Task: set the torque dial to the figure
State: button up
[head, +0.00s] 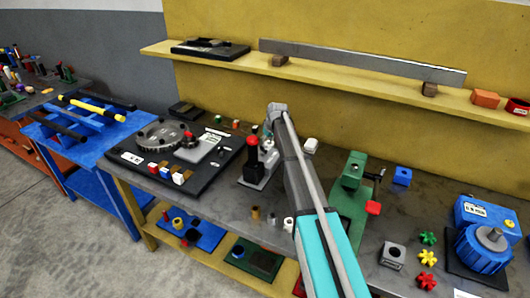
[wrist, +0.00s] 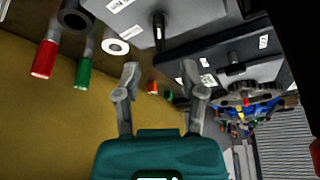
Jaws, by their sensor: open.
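No part is clearly marked as the torque dial, and I cannot tell which it is. A blue drum-shaped unit (head: 482,245) with a white label and a grey hub stands at the bench's right end; the label's figure is too small to read. A toothed grey disc (head: 164,134) lies on a black plate at the bench's left; it also shows in the wrist view (wrist: 250,94). My gripper (wrist: 160,75) is open, with nothing between its fingers. In the head view it is largely hidden by my arm, near the middle of the bench.
A green vise-like fixture (head: 350,190) stands right of my arm. A small stand with a red knob (head: 252,140) is close on its left. Red (wrist: 45,58) and green (wrist: 84,70) handles show in the wrist view. A shelf (head: 220,62) with a long bar runs behind.

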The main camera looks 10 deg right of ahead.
aim_at(264, 148)
jog(key=shift+b+x, duration=2.5)
jog(key=shift+x, duration=0.55)
grip_shut()
